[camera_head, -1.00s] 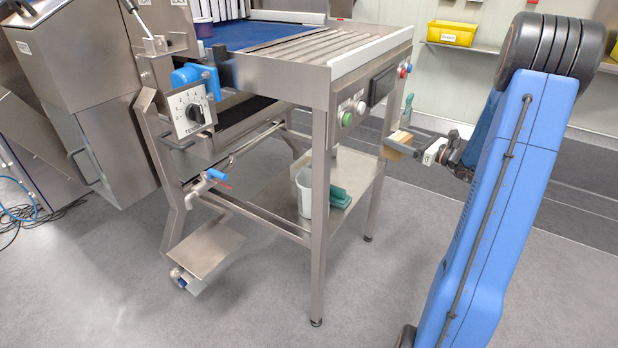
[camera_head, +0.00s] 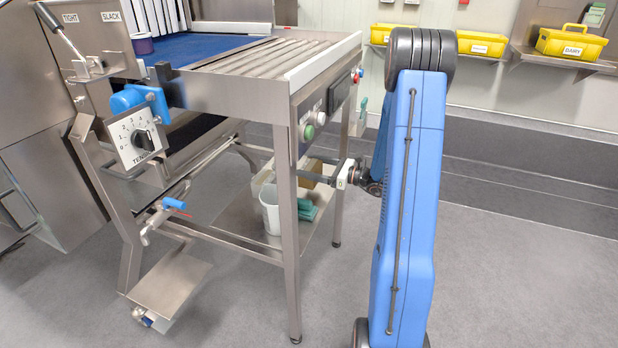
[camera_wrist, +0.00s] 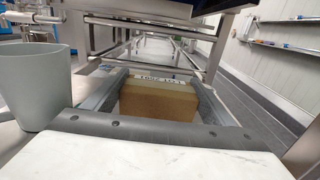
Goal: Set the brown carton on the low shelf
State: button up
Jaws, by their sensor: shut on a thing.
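The low shelf (camera_head: 238,217) is the metal plate between the frame legs. The carton appears over its rear right part. I cannot tell whether it touches the shelf.
A grey jug (camera_head: 270,210) stands on the shelf, close left of my gripper in the wrist view (camera_wrist: 32,85). A green item (camera_head: 307,210) lies beside it. Frame legs (camera_head: 288,240) and the roller table (camera_head: 262,62) bound the space. The shelf's front left is bare.

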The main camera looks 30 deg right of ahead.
jog(key=shift+f, duration=2.05)
jog(key=shift+d+f, duration=0.1)
jog(key=o, duration=1.5)
jog(key=v, duration=1.2)
